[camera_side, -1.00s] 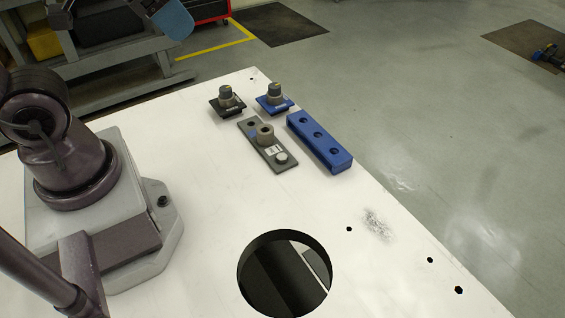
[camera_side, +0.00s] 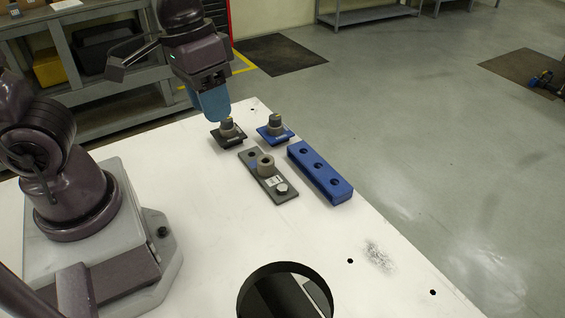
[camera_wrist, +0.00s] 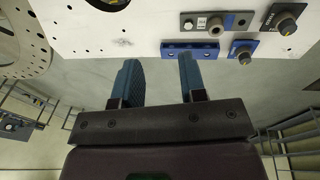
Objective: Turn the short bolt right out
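A grey turret plate (camera_side: 250,166) lies on the white table, with an open hole at its far end, a raised round collar (camera_side: 265,166) in the middle and a light bolt head (camera_side: 281,188) at its near end. The plate (camera_wrist: 229,19) and bolt head (camera_wrist: 202,22) also show in the wrist view. Only the head shows, so I cannot tell the bolt's length. My gripper (camera_side: 212,118) is above the table's far-left part, apart from the plate. In the wrist view its blue fingers (camera_wrist: 158,62) are spread with nothing between them.
A black square base with a grey knob (camera_side: 228,131) stands close to my fingers in the side view. A blue base with a similar knob (camera_side: 275,129) is right of it. The table has a large round opening.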

